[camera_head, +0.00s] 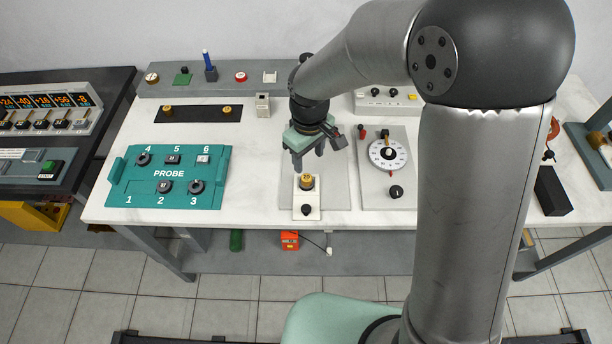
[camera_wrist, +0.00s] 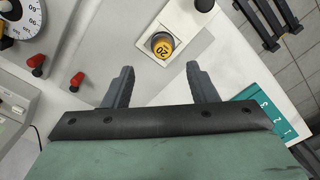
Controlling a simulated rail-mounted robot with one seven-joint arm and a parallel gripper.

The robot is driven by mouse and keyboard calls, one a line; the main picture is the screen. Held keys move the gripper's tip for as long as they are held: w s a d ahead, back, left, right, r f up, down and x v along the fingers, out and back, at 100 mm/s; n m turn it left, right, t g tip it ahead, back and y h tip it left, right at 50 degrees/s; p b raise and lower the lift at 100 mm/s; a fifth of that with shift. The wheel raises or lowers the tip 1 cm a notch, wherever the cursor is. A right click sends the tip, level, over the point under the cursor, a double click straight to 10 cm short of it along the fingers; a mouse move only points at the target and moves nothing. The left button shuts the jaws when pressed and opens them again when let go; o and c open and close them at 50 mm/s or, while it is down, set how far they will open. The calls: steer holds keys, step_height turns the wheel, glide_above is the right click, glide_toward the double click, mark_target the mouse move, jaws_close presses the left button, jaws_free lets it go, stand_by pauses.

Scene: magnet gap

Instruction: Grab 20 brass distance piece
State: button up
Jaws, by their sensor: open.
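The brass distance piece (camera_head: 306,179) stands upright on a small white plate (camera_head: 300,213) with a dark knob at its near end. My gripper (camera_head: 309,160) is open and empty, above and slightly behind the piece in the head view. In the wrist view my gripper (camera_wrist: 160,68) has its two fingers spread, with the piece just past the fingertips, between their lines. No contact shows.
Two other brass-topped pieces (camera_head: 227,109) sit on a black strip (camera_head: 197,114) at the back left. A teal PROBE panel (camera_head: 130,187) lies left. A dial box (camera_head: 378,195) stands close on the right. Bare white bench lies between panel and plate.

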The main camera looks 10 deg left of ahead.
mark_target(307, 178)
steer(key=f, duration=0.2)
steer(key=f+p, duration=0.1)
steer(key=f, duration=0.2)
steer(key=f+p, duration=0.1)
steer(key=f, duration=0.2)
steer(key=shift+s+a, duration=0.1)
steer(key=shift+a, duration=0.15)
steer(key=c, duration=1.1)
